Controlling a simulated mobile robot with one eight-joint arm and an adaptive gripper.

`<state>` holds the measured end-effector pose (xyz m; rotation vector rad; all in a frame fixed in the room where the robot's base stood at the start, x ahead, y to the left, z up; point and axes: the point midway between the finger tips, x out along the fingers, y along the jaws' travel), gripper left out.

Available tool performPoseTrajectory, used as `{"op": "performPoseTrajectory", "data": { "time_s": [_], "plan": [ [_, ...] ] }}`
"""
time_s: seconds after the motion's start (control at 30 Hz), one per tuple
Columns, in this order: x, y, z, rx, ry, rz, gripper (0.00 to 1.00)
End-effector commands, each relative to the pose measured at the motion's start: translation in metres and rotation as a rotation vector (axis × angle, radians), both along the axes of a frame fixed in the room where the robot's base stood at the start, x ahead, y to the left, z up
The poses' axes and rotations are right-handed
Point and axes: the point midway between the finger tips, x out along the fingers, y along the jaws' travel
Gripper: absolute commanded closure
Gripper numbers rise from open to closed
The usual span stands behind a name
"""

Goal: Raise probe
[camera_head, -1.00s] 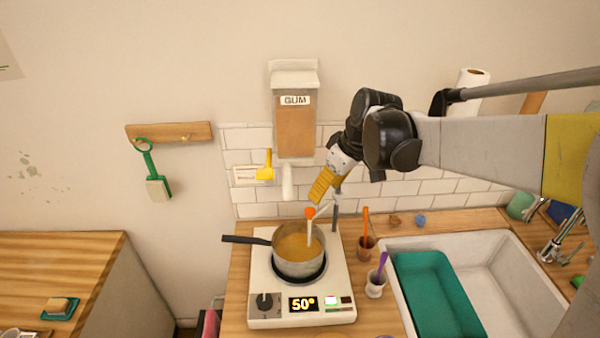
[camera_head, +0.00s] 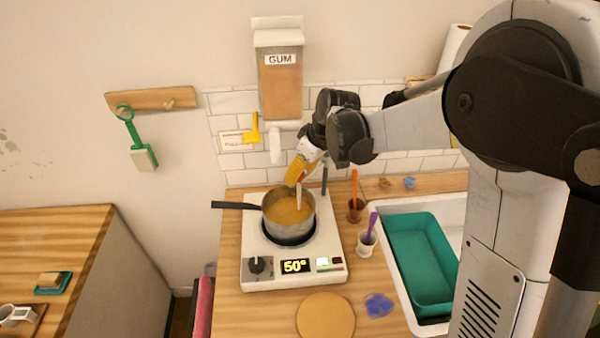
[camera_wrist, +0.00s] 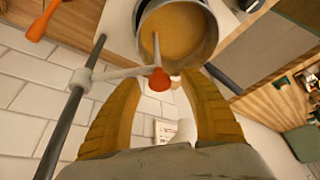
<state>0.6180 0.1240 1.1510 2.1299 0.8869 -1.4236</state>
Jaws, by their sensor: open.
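The probe (camera_head: 299,196) is a thin white rod standing in the brown liquid of the pot (camera_head: 276,220). In the wrist view its red-orange knob (camera_wrist: 160,80) sits at the end of a grey cross arm (camera_wrist: 115,74), which is clamped to a dark upright post (camera_wrist: 70,115). My gripper (camera_head: 293,180) has yellow fingers and is just above the pot. In the wrist view my gripper (camera_wrist: 163,84) is open, with the knob between or just beyond its fingertips. I cannot tell whether they touch it. The fingers hide the knob in the head view.
The pot stands on a white hot plate (camera_head: 335,243) showing 50°. Its dark handle (camera_head: 235,205) points left. Cups with an orange tool (camera_head: 355,185) and a purple tool (camera_head: 372,222) stand to the right, beside the sink's green tub (camera_head: 418,262). A gum dispenser (camera_head: 281,85) hangs behind.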

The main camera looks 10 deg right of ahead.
Motion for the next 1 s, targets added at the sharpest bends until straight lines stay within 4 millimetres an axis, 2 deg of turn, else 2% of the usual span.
{"op": "performPoseTrajectory", "data": {
  "time_s": [0.07,0.17,0.23,0.27,0.53,0.67,0.87,1.0],
  "plan": [
    [0.0,0.0,0.0,0.0,0.0,0.0,0.5],
    [0.0,0.0,0.0,0.0,0.0,0.0,0.76],
    [0.0,0.0,0.0,0.0,0.0,0.0,0.97],
    [0.0,0.0,0.0,0.0,0.0,0.0,1.0],
    [0.0,0.0,0.001,0.0,0.0,0.0,1.0],
    [0.0,0.0,0.008,0.001,-0.001,0.0,1.0],
    [0.0,0.0,0.047,0.001,-0.001,0.0,1.0],
    [0.0,0.0,0.085,0.001,-0.001,0.0,1.0]
  ]
}}
